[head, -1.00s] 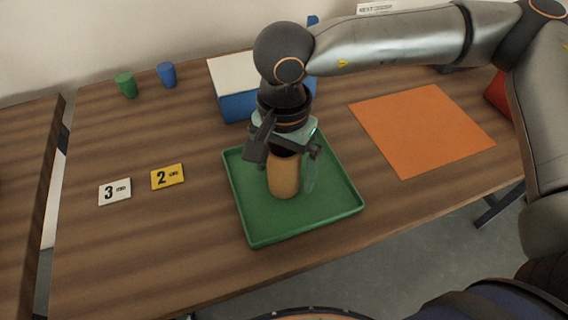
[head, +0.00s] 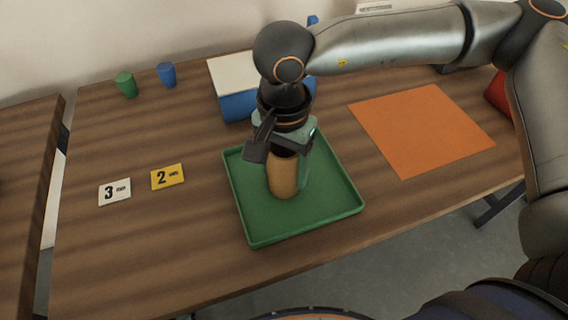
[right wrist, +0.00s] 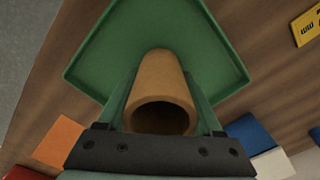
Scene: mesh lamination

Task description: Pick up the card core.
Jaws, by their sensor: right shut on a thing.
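The card core is a brown hollow tube (head: 284,178) standing upright in the green tray (head: 252,229). My right gripper (head: 285,160) is above the tray, pointing down, with its fingers shut on the upper part of the tube. In the right wrist view the tube (right wrist: 163,80) sits between the two pale green fingers (right wrist: 163,108), its dark open end facing the camera. The tube's foot appears to be at the tray floor; I cannot tell whether it touches. My left gripper is not in view.
An orange sheet (head: 422,130) lies right of the tray. A blue box with a pale top (head: 232,75) stands behind. Green (head: 126,85) and blue (head: 167,75) cups stand at the back left. Cards marked 3 (head: 115,191) and 2 (head: 168,177) lie left of the tray.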

